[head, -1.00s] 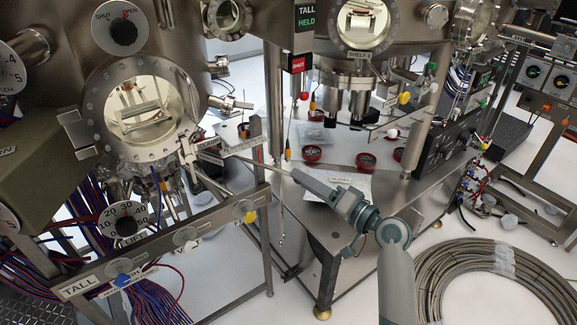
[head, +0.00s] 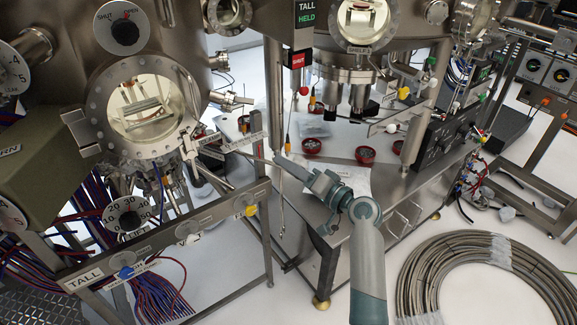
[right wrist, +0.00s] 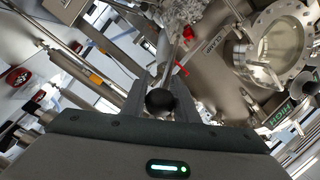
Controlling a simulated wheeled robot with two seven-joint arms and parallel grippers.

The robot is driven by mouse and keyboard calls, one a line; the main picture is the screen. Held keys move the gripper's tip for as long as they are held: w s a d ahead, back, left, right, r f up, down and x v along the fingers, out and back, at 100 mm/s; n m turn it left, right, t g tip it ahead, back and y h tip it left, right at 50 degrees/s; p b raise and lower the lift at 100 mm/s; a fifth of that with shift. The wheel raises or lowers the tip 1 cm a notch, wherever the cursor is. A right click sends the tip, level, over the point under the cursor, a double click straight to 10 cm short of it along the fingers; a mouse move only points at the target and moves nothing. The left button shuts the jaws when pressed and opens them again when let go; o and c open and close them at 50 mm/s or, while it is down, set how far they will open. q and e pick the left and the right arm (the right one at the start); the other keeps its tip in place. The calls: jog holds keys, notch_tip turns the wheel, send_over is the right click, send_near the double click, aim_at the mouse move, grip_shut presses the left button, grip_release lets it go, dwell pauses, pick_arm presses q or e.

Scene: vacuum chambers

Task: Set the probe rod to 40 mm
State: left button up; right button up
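The probe rod (head: 258,158) is a thin metal rod that sticks out to the right from the small bracket with a pale strip (head: 240,143) beside the left chamber. Any scale marks are too small to read. My right gripper (head: 279,161) is at the rod's outer end. In the right wrist view its fingers (right wrist: 161,100) close around a black ball knob (right wrist: 160,102), and the thin rod (right wrist: 174,58) runs away from the knob towards the chamber fittings. My left gripper is not in view.
A steel table (head: 345,150) with red-rimmed round parts (head: 365,155) lies behind my right arm. A hose coil (head: 415,285) lies on the floor.

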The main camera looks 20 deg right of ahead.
grip_shut()
jog(key=w+a, duration=0.2)
jog(key=a, duration=0.1)
jog(key=shift+w+b, duration=0.4)
jog(key=o, duration=1)
grip_release()
jog(key=shift+b+v, duration=2.6)
jog(key=shift+v, duration=6.15)
